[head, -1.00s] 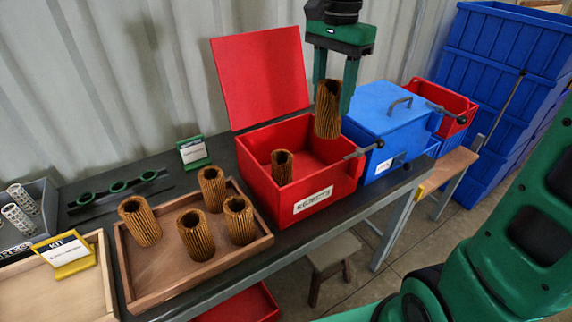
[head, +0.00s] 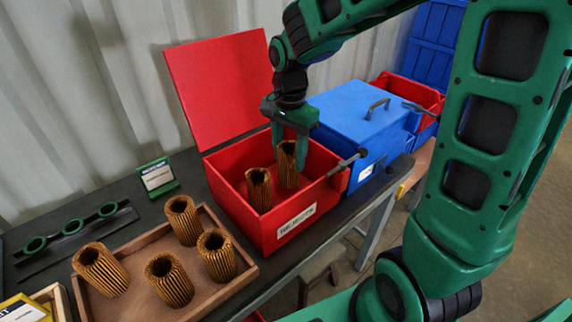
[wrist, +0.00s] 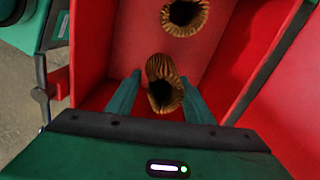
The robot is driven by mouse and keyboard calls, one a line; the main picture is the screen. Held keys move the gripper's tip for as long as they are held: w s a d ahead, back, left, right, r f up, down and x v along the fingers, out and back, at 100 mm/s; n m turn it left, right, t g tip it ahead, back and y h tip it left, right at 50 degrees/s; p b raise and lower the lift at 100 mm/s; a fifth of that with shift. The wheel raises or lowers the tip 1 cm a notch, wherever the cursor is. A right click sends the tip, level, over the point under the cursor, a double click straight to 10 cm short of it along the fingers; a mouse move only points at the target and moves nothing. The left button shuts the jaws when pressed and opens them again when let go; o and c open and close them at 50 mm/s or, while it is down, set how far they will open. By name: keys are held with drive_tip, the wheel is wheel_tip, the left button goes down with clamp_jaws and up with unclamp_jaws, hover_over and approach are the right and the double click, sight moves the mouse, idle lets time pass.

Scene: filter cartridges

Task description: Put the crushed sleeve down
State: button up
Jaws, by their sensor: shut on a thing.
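My gripper (head: 289,150) is shut on a brown pleated sleeve (head: 287,167), the crushed one by its pinched, uneven rim. It holds the sleeve upright inside the open red rejects box (head: 262,226). In the wrist view the held sleeve (wrist: 161,82) sits between the two green fingers, and its mouth looks narrowed. Another pleated sleeve (head: 258,190) stands in the box just left of the held one. It also shows in the wrist view (wrist: 172,28), apart from the held sleeve. I cannot tell whether the held sleeve's bottom touches the box floor.
A wooden tray (head: 215,298) with several pleated sleeves stands at the lower left. The box's red lid (head: 215,85) stands open behind it. A shut blue box (head: 357,115) stands to the right. A green sign (head: 157,177) and a ring rack (head: 72,235) are at the left.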

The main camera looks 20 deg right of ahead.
drive_tip(key=shift+f, duration=1.6)
drive_tip(key=o, duration=1.1)
drive_tip(key=shift+f, duration=0.1)
wheel_tip(320, 180, up, 12)
drive_tip(key=shift+r, duration=0.1)
drive_tip(key=shift+s, duration=0.15)
